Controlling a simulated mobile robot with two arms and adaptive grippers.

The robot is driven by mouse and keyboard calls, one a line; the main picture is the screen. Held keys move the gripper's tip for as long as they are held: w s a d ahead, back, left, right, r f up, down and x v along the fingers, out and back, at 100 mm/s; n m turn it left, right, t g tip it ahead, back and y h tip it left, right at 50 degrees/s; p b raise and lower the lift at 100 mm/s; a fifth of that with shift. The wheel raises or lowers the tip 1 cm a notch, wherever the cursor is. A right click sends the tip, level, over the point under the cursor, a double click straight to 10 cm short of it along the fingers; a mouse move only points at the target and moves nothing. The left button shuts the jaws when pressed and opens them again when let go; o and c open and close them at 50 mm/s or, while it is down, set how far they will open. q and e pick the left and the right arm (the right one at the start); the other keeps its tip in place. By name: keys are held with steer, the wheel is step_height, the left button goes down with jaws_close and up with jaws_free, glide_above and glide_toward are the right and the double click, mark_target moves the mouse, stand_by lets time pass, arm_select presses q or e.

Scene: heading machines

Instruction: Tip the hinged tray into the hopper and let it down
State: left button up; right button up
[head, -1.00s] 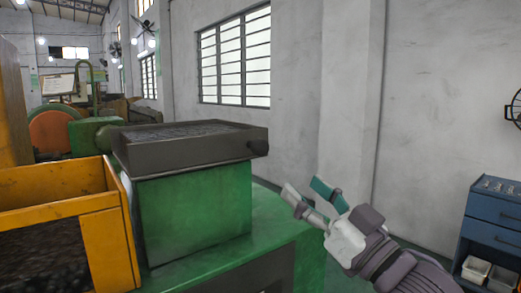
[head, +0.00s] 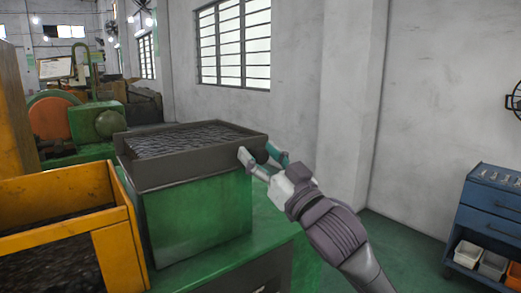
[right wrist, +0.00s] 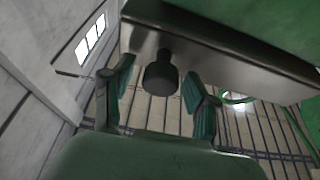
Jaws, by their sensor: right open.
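The hinged tray (head: 195,140) is a dark metal tray full of small grey pieces. It sits level on a green block (head: 200,215). A dark round knob sticks out of the tray's right end; in the right wrist view the knob (right wrist: 161,74) lies between my two fingers. My right gripper (head: 262,160) is at that end with its fingers open around the knob, with gaps visible on both sides in the right wrist view. The orange hopper (head: 120,250) stands to the left of the block with dark material inside. My left gripper is not in view.
A blue drawer cabinet (head: 490,215) with small bins stands at the right. A green and orange machine (head: 70,120) stands behind at the left. A grey wall and pillar rise behind my right arm. Green floor is clear between the block and the cabinet.

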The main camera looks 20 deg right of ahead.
jaws_close()
stand_by(0.3)
steer(key=shift+r, duration=0.1)
steer(key=shift+r+n+p, duration=0.4)
steer(key=shift+r+p, duration=0.2)
steer(key=shift+p, duration=0.05)
steer(key=s+a+r+n+g+y+p, duration=0.1)
steer(key=a+r+n+g+y+p, duration=0.1)
steer(key=a+r+n+p, duration=0.2)
steer(key=s+a+r+n+g+y+p, duration=0.2)
steer(key=a+r+n+p, duration=0.3)
steer(key=r+n+p, duration=0.3)
steer(key=shift+s+a+r+n+y+p, duration=0.25)
steer(key=shift+r+n+y+p, duration=0.2)
steer(key=shift+r+p, duration=1.4)
steer(key=shift+f+p, duration=0.4)
steer(key=shift+f, duration=0.05)
